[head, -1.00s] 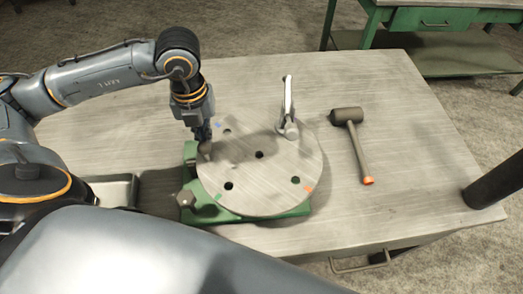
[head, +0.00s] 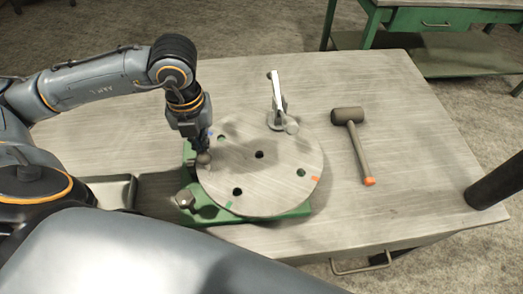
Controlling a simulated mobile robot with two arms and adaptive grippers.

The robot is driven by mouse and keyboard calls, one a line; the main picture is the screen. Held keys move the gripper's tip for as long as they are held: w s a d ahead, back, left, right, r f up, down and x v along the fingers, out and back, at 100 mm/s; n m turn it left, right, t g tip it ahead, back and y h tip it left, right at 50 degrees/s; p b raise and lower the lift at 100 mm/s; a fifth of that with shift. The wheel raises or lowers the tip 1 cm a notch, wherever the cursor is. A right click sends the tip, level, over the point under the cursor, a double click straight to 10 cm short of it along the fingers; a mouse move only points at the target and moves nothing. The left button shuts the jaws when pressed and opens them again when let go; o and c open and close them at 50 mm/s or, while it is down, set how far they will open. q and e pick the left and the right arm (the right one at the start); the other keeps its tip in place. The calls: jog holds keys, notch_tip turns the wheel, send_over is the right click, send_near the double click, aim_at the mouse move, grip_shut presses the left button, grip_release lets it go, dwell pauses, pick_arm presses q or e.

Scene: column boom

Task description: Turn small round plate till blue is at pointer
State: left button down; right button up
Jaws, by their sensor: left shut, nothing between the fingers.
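The small round plate (head: 262,180) is a grey disc with several dark holes, lying on a green base (head: 290,212). Its rim has a blue mark (head: 210,135) at the upper left, a green mark (head: 229,205) at the lower left and an orange mark (head: 315,178) at the right. An upright silver lever-like part (head: 278,98) stands at its far edge. My left gripper (head: 203,150) is shut and points down at the plate's left edge, at a brownish round knob (head: 203,161); contact is hard to tell. I cannot make out the pointer. My right gripper is out of view.
A mallet (head: 349,118) with a dark head and orange handle end lies right of the plate. A shallow metal tray (head: 115,190) is at the left. A dark bolt-like knob (head: 185,199) sits by the base. The table's right side is mostly clear.

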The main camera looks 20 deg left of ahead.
pick_arm(q)
jog(key=shift+s+d, duration=0.1)
dwell(0.3)
jog(key=shift+s+d, duration=0.4)
jog(key=shift+s, duration=0.25)
